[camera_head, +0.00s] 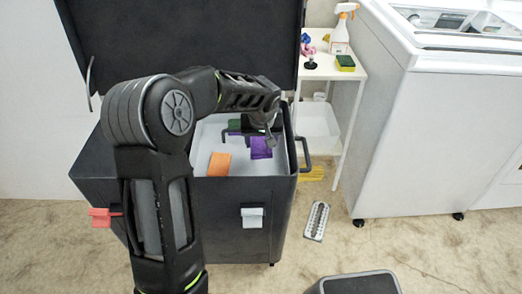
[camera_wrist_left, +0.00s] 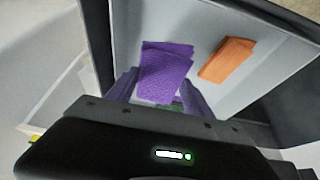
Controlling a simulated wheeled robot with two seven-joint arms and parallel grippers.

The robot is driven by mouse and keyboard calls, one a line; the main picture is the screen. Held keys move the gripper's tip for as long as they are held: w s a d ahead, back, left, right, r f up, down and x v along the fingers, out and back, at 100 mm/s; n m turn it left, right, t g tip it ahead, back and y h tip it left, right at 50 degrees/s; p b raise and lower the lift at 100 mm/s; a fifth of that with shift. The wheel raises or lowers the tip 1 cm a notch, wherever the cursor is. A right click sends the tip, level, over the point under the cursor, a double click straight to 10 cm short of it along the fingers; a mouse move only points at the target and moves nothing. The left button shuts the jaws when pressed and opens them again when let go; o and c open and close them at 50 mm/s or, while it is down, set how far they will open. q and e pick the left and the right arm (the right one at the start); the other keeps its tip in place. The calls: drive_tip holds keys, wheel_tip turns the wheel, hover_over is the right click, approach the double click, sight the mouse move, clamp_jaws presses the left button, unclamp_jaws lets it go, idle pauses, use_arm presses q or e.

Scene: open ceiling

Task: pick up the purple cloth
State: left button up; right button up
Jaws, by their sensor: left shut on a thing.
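The purple cloth (camera_head: 261,149) is inside the dark chest with a pale interior, near its right side. In the left wrist view the cloth (camera_wrist_left: 165,70) is a folded, textured piece reaching up between the fingers. My left gripper (camera_head: 248,135) reaches down into the chest from above and is shut on the cloth. The fingers (camera_wrist_left: 160,98) show at either side of the cloth's lower part; the exact contact is partly hidden by the gripper body. My right gripper is not in view.
An orange cloth (camera_head: 219,164) lies left of the purple one, and a green piece (camera_head: 234,126) lies behind. The chest's rim (camera_head: 245,181) surrounds them and its raised lid (camera_head: 190,35) stands behind. A white shelf (camera_head: 325,70) and white machine (camera_head: 430,120) stand right.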

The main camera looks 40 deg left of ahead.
use_arm(q)
drive_tip(key=shift+r, duration=0.4)
idle(0.3)
